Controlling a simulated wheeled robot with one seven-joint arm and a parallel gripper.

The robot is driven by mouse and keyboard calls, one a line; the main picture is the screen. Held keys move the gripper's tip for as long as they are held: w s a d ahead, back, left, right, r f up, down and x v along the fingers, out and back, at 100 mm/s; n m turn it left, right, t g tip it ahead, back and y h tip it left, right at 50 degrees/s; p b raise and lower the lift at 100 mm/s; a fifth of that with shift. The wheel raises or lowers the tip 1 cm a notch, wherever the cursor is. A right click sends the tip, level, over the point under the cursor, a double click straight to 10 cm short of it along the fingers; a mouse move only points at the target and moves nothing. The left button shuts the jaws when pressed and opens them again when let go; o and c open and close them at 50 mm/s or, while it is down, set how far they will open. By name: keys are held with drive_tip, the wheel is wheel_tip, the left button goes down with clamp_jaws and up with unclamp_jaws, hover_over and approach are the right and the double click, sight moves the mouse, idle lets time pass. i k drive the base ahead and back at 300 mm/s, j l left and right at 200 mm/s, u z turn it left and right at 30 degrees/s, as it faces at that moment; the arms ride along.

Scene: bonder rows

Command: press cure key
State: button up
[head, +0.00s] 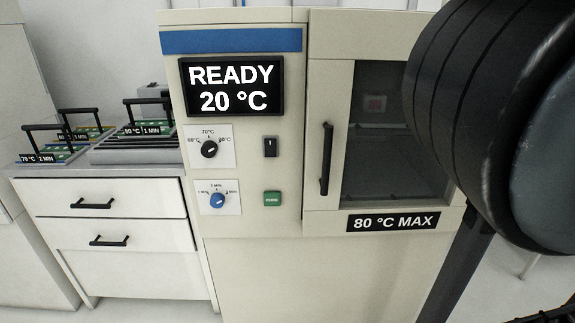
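The oven (255,240) is a cream cabinet in the middle of the head view. Its display (231,86) reads READY 20 °C. A green key (272,198) sits low on the panel, right of the blue dial; its small lettering is hard to read, and nothing touches it. The black temperature dial (209,149) and the blue minute dial (217,200) are on white plates; their exact settings are hard to tell. A black rocker switch (270,146) is above the green key. My gripper is not in view; a dark part of my arm fills the upper right.
The oven door (330,90) is shut, with a black upright handle (326,160) and an 80 °C MAX label (393,222). Left stands a white drawer cabinet (150,265) bearing several black-handled trays (140,150). The space before the panel looks clear.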

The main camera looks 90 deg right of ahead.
sight(271, 199)
drive_tip(key=z, duration=1.35)
